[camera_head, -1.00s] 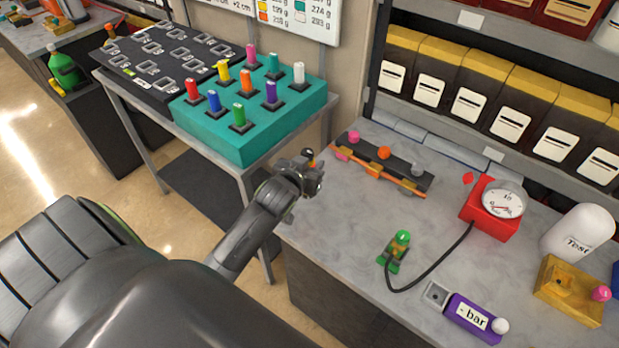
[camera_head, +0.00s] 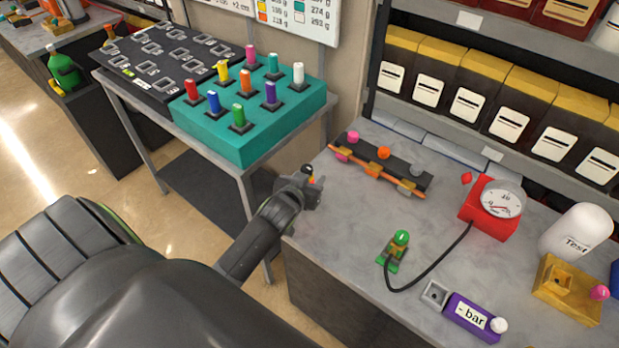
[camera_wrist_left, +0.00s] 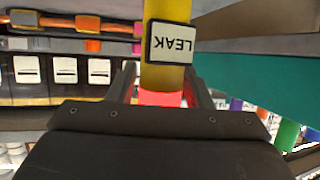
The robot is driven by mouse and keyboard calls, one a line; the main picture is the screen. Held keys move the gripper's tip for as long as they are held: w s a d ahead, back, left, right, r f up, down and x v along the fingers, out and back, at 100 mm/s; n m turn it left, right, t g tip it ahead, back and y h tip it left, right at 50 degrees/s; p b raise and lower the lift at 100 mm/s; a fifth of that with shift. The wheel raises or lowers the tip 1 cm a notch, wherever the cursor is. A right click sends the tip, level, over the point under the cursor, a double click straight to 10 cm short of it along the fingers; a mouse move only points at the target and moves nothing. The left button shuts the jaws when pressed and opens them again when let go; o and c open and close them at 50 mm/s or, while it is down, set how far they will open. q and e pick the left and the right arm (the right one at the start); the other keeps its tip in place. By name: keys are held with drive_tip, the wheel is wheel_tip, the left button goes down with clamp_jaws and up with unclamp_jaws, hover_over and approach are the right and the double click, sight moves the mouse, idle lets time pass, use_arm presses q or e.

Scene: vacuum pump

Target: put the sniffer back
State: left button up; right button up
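My left gripper (camera_head: 308,190) is at the bench's left edge, in front of the teal block. In the left wrist view, its fingers (camera_wrist_left: 162,90) stand on both sides of a yellow stick marked LEAK, which I take for the sniffer (camera_wrist_left: 165,70); its end between the fingers is red. The gripper looks shut on it. In the head view only a small orange and dark tip shows at the gripper; the rest is hidden. A dark rack (camera_head: 405,172) with pink, orange and grey knobs lies on the bench to the right, an orange rod along its front. My right gripper is not in view.
A red gauge box (camera_head: 487,225) is cabled to a green fitting (camera_head: 397,255) on the bench. A purple "- bar" piece (camera_head: 468,314), white Test vessel (camera_head: 578,232) and yellow block (camera_head: 565,290) stand right. The teal block (camera_head: 225,145) holds several coloured pegs. Bench between gripper and fitting is clear.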

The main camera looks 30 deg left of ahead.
use_arm(q)
drive_tip(key=shift+o, duration=0.5)
drive_tip(key=shift+r, duration=0.1)
drive_tip(key=shift+r, duration=0.15)
drive_tip(key=shift+s+d, duration=0.1)
drive_tip(key=shift+s, duration=0.3)
drive_tip(key=b+v, duration=0.1)
drive_tip(key=v, duration=1)
drive_tip(key=shift+r, duration=0.2)
drive_tip(key=shift+s, duration=0.1)
